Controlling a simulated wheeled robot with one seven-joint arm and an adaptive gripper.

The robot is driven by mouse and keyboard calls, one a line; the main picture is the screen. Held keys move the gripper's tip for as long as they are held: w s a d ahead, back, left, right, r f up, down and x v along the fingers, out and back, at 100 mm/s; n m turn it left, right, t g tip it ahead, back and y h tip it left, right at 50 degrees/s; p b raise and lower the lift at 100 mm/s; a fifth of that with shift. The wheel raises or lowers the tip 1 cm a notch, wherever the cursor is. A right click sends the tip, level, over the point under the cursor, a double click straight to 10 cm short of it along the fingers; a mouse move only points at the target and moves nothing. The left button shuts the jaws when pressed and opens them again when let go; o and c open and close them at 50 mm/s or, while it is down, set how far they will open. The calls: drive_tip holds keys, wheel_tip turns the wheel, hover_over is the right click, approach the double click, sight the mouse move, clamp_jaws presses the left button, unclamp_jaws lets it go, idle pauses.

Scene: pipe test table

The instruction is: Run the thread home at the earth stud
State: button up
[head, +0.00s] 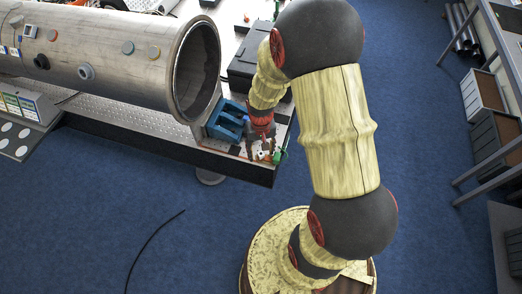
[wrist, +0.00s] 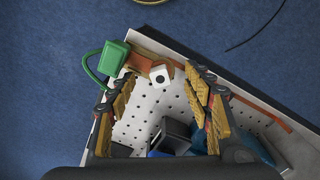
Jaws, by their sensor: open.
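My gripper (wrist: 161,84) is open, with one ridged yellow finger on each side in the wrist view. Between and slightly beyond the fingertips is a small white block (wrist: 160,76) with a dark round centre; I cannot tell whether this is the earth stud or a part on it. It sits by a copper-coloured bar (wrist: 150,52) at the table corner. A green box (wrist: 114,57) with a green cable lies just left of it. In the head view my gripper (head: 262,146) points down at this corner, and the green part (head: 280,156) shows beside it. The thread itself is hidden.
A perforated table top (wrist: 145,108) lies below the gripper, its edge close by, with blue floor beyond. A blue block (head: 227,119) and a large steel pipe (head: 120,55) stand to the left of my gripper. A black case (head: 243,70) is behind.

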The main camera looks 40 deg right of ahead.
drive_tip(key=n, duration=0.6)
idle(0.3)
drive_tip(key=c, duration=0.3)
clamp_jaws()
idle(0.3)
drive_tip(key=m, duration=0.3)
drive_tip(key=shift+m, duration=1)
drive_tip(key=shift+w, duration=0.1)
